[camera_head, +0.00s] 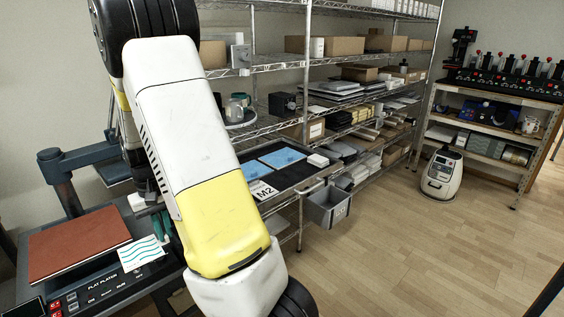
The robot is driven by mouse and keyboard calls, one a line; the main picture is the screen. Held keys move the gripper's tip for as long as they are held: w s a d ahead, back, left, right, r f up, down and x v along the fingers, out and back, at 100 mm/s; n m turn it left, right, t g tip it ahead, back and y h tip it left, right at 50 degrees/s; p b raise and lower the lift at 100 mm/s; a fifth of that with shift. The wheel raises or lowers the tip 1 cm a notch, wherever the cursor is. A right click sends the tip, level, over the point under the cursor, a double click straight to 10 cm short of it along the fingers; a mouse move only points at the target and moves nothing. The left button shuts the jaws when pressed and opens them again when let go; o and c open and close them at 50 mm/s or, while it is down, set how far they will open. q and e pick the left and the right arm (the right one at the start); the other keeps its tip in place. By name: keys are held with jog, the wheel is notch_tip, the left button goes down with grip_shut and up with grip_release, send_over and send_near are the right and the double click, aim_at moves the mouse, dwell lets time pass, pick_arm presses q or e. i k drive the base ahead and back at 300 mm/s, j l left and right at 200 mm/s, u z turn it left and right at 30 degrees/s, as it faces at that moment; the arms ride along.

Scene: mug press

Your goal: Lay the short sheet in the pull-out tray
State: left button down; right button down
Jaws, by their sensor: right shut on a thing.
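A small white sheet with teal wavy lines (142,252), seemingly the short sheet, is at the right front corner of the flat platen press. My right gripper (156,216) is just above and behind it, partly hidden by my own arm. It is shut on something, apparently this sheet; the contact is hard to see. The press has a reddish-brown pad (78,243) on its dark base (95,283). I cannot tell whether this pad is the pull-out tray. My left gripper is out of view.
The press's dark post and arm (73,172) stand behind the pad. A wire shelf holds blue sheets (282,157) on a dark surface beside an M2 label (262,190). A grey bin (328,207) hangs at its front. The wooden floor at right is clear up to a small wheeled machine (442,174).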

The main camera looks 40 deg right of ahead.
aim_at(294, 174)
jog(key=i+l+z, duration=0.1)
jog(key=l, duration=0.35)
jog(key=i+l+z, duration=0.15)
jog(key=l, duration=0.3)
jog(key=i+l+z, duration=0.1)
jog(key=l, duration=0.3)
jog(key=i+l+z, duration=0.15)
jog(key=l, duration=0.25)
jog(key=i+l+z, duration=0.1)
jog(key=i+l, duration=0.2)
jog(key=l, duration=0.1)
